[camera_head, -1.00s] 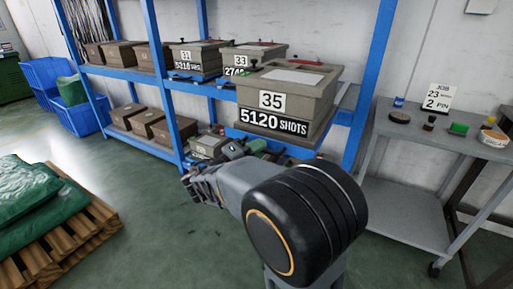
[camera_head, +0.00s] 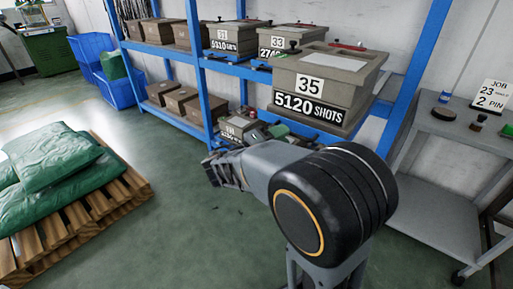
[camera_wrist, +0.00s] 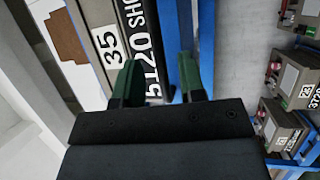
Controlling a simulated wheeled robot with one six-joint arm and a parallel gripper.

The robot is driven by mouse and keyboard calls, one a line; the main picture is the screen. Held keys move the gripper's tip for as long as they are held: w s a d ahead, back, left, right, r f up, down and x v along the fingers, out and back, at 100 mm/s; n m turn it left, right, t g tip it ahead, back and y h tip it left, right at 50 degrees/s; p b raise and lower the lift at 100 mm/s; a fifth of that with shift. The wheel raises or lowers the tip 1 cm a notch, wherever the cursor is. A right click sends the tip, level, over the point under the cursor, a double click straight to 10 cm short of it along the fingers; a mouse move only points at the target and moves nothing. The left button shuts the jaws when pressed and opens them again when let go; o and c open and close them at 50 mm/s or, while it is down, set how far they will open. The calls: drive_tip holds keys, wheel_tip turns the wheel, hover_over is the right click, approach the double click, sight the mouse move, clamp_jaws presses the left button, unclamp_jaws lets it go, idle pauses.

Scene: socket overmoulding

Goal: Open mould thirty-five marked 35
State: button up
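Mould 35 (camera_head: 348,76) is a grey-brown box with a white "35" label and a black "5120 SHOTS" plate on its front. It sits at the right end of the upper blue shelf, and its lid looks closed. A small dark knob and a red part show on its top. In the wrist view, the mould's labelled front (camera_wrist: 97,50) appears turned sideways beyond the fingers. My gripper (camera_wrist: 158,78) is open, with two green-tipped fingers apart and nothing seen between them. In the head view, my arm partly hides the gripper below the mould; contact cannot be told.
Mould 33 (camera_head: 283,42) and mould 31 (camera_head: 228,37) stand left of mould 35 on the same shelf. A blue rack post (camera_head: 418,70) rises beside it. A grey cart (camera_head: 440,190) stands right.

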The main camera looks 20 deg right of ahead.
drive_tip(key=w+p+v, duration=0.1)
drive_tip(key=v, duration=0.9)
drive_tip(key=shift+s+a, duration=0.45)
drive_tip(key=shift+s, duration=0.05)
drive_tip(key=s+d+r+g+y+p, duration=0.4)
drive_tip(key=s+r+y+p, duration=0.5)
drive_tip(key=p, duration=0.8)
drive_tip(key=a+r+t+y+p, duration=0.5)
drive_tip(key=r+y+p, duration=0.6)
drive_tip(key=p, duration=0.3)
drive_tip(key=shift+s+a+r+t, duration=0.15)
drive_tip(key=shift+s+r+t, duration=0.25)
drive_tip(key=shift+r, duration=0.2)
